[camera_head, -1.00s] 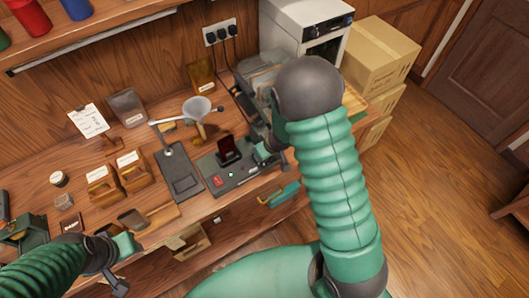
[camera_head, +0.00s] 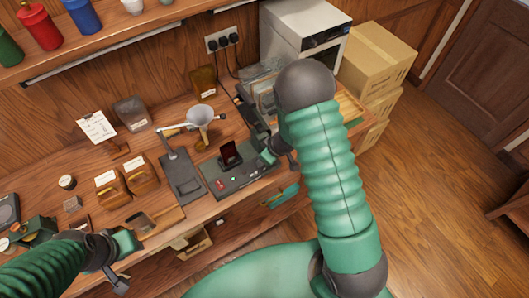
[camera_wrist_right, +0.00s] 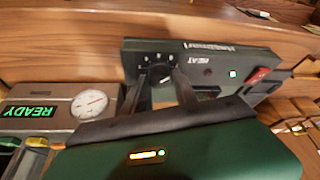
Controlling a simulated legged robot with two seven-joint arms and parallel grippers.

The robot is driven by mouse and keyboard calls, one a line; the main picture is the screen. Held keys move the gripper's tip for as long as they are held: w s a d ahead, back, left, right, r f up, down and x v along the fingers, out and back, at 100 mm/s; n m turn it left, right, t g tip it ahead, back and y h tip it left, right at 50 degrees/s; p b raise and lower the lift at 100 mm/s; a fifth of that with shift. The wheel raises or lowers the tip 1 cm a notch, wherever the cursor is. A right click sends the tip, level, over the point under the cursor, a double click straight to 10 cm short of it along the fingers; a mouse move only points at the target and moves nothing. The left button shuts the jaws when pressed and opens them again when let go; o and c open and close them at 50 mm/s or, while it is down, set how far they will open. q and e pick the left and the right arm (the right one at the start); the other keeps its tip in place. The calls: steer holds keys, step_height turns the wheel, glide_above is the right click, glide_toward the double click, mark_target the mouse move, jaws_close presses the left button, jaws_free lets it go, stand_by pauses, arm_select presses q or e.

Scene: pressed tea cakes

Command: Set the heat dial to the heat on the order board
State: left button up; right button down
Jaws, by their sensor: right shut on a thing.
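The dark heat unit (camera_head: 236,180) stands at the front of the bench. In the right wrist view its panel (camera_wrist_right: 222,62) carries the word HEAT, a lit green lamp and a red switch (camera_wrist_right: 262,75). My right gripper (camera_wrist_right: 162,78) is shut on the heat dial (camera_wrist_right: 160,72), with one finger on each side; the fingers partly hide it and its setting cannot be read. In the head view my right arm hides the dial. A white order sheet (camera_head: 97,127) stands at the back left, its writing too small to read. My left gripper (camera_head: 124,248) is over the bench's front left, its jaws unclear.
A round gauge (camera_wrist_right: 90,103) and a green READY display (camera_wrist_right: 30,112) sit beside the panel. A funnel (camera_head: 201,116) on a stand, a dark scale-like plate (camera_head: 181,180) and wooden holders (camera_head: 142,178) crowd the bench. Cardboard boxes (camera_head: 375,55) stand at right; floor there is clear.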

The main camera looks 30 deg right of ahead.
steer(key=n+p, duration=0.2)
steer(key=n+g+y+p, duration=0.1)
steer(key=p, duration=0.2)
steer(key=n+p, duration=0.2)
steer(key=p, duration=0.1)
steer(key=shift+d+r+n+y, duration=0.2)
steer(key=shift+r+n+y, duration=0.05)
steer(key=shift+n+y, duration=0.05)
steer(key=shift+w+f+n+g, duration=0.1)
steer(key=shift+n+g, duration=0.2)
steer(key=shift+n, duration=0.1)
steer(key=shift+f+n+g+y+p, duration=0.15)
steer(key=shift+n+g+y+p, duration=0.2)
steer(key=shift+n, duration=0.55)
steer(key=shift+w+n+g, duration=0.1)
steer(key=shift+n+g, duration=0.25)
steer(key=shift+n, duration=1.05)
steer(key=c, duration=1.2)
jaws_free()
steer(key=shift+o, duration=1)
steer(key=shift+w, duration=0.1)
steer(key=shift+d, duration=0.1)
